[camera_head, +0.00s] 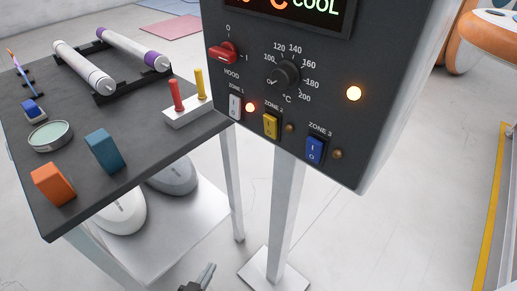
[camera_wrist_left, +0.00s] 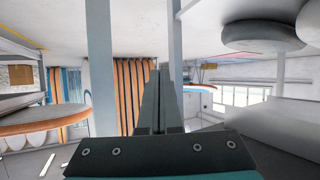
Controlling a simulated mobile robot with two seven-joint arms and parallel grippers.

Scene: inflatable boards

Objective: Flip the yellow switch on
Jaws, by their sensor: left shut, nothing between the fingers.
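The yellow rocker switch (camera_head: 270,126) sits under the ZONE 2 label on the dark control panel (camera_head: 330,120), between the white switch (camera_head: 235,107) and the blue switch (camera_head: 314,150). The small lamp (camera_head: 289,128) beside the yellow switch is dark. I cannot tell surely which way its rocker is tilted. My left gripper (camera_head: 211,267) is at the bottom edge of the head view, well below the panel and apart from the switch. In the left wrist view its fingers (camera_wrist_left: 158,80) are together with nothing between them; the switch is not in that view. My right gripper is not in view.
A dark table (camera_head: 130,190) left of the panel holds rollers, blocks and a stand with red and yellow sticks (camera_head: 187,105). Floor space is free right of the posts.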

